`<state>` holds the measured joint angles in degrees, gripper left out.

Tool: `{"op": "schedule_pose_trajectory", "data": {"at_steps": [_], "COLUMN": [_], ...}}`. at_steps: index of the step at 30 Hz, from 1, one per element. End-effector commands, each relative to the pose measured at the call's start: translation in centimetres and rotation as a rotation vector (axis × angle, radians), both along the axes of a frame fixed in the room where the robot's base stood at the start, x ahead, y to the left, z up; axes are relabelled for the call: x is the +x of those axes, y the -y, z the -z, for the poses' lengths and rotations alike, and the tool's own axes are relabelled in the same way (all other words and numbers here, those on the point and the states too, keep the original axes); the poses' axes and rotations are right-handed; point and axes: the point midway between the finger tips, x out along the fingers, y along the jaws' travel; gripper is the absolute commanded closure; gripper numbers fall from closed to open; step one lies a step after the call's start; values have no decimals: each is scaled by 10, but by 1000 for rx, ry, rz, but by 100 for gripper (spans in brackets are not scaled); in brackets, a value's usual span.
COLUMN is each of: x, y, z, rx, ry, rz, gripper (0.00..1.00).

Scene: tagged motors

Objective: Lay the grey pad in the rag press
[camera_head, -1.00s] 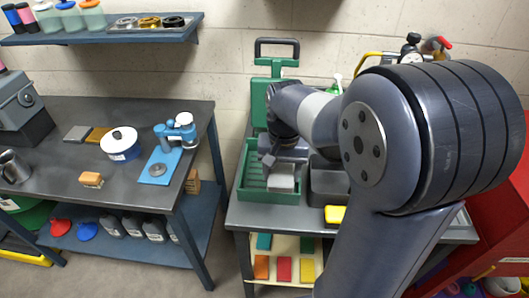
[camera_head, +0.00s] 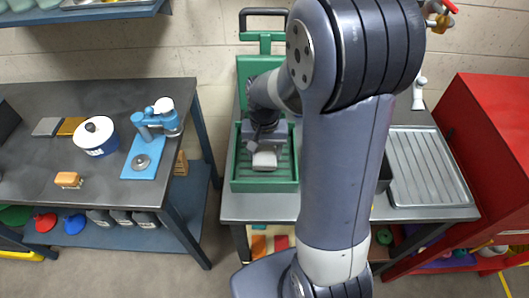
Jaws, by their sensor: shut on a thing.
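The rag press (camera_head: 264,187) is a green ribbed tray with a raised green back plate and a dark handle behind it, standing on the grey bench. My gripper (camera_head: 264,147) points down over the tray. It is shut on the grey pad (camera_head: 264,161), a small light grey block seen between its jaws. The pad is over the ribbed floor, towards the middle of the tray. I cannot tell whether it touches the ribs. My own arm hides the bench to the right of the press.
A metal drainboard (camera_head: 428,165) lies on the bench at right, beside a red cabinet (camera_head: 490,130). On the left table are a white and blue pot (camera_head: 96,140), a blue stand (camera_head: 150,150), an orange block (camera_head: 68,180) and a flat grey piece (camera_head: 47,126).

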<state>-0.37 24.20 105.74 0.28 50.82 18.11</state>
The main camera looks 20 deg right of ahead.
Motion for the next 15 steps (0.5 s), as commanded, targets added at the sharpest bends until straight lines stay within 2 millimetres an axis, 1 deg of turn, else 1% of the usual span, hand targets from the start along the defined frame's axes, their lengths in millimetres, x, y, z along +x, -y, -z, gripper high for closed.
{"op": "schedule_pose_trajectory", "data": {"at_steps": [1,4,11,15], "x": [0,0,0,0], "y": [0,0,0,0], "z": [7,14,15,19], "rx": [0,0,0,0], "ry": [-3,0,2,1], "rz": [0,0,0,0], "gripper": [67,67,67,67]}}
